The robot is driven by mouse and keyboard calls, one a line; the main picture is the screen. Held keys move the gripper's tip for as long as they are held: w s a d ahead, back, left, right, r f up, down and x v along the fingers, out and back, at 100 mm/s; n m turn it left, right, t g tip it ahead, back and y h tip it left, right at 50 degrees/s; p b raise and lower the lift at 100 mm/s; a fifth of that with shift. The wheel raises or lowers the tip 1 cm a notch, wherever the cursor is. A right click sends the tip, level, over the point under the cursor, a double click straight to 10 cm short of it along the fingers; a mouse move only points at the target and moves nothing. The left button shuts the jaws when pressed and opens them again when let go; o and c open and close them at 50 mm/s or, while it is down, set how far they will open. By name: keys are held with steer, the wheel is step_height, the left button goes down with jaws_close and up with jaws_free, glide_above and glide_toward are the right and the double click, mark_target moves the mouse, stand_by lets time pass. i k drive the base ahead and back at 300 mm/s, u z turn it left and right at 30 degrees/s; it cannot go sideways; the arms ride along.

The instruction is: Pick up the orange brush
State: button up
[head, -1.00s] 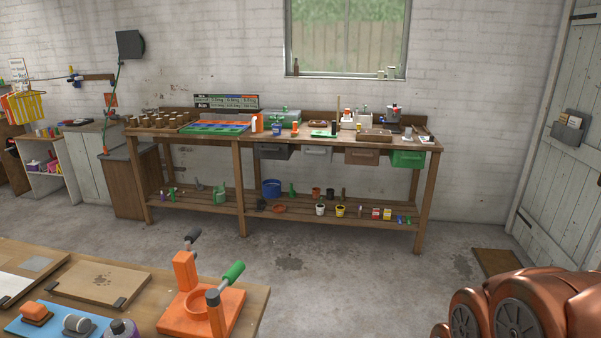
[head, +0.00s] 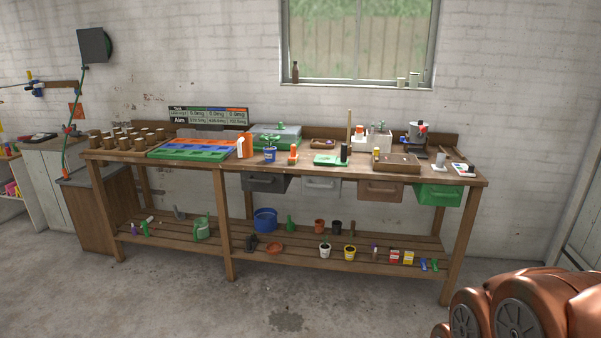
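I cannot make out an orange brush for certain in the head view. Several small orange things show at the long wooden workbench (head: 330,172). A small orange item with a pale top (head: 293,155) stands on the bench top, right of a blue pot with a plant (head: 270,153). An orange and white upright item (head: 244,146) stands at the right end of the coloured tray. A shallow orange dish (head: 275,248) lies on the lower shelf. Copper-coloured links of my arm show at the bottom right. My gripper is not in view.
Grey, brown and green bins (head: 438,195) hang under the bench front. The lower shelf holds pots, a blue bucket (head: 265,220) and small boxes. A wooden cabinet (head: 98,208) stands at the left. The concrete floor (head: 200,300) before the bench is clear.

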mark_target(293, 159)
steer(key=i, duration=2.55)
steer(key=u, duration=1.95)
steer(key=i, duration=1.3)
steer(key=z, duration=1)
